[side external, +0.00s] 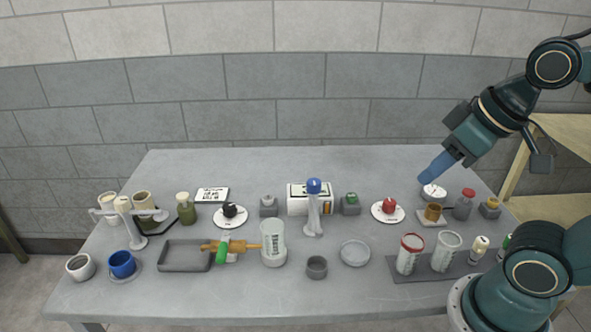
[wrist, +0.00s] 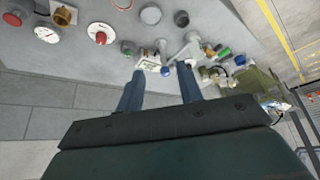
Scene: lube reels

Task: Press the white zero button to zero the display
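A small grey box with a pale top button (side external: 268,205) stands left of a white box with a display (side external: 310,198) at the back middle of the table. The pale button looks like the white zero button, but its marking is too small to read. The white display box also shows between my fingers in the wrist view (wrist: 149,64). My gripper (side external: 426,177) is at the right, tilted down, above and beside a round dial gauge (side external: 433,193), far from the pale button. In the wrist view its blue fingers (wrist: 160,80) stand wide apart with nothing held.
A grey box with a green button (side external: 350,204) and a red knob on a white disc (side external: 388,209) stand right of the display box. Jars and cups (side external: 447,252) fill the right front.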

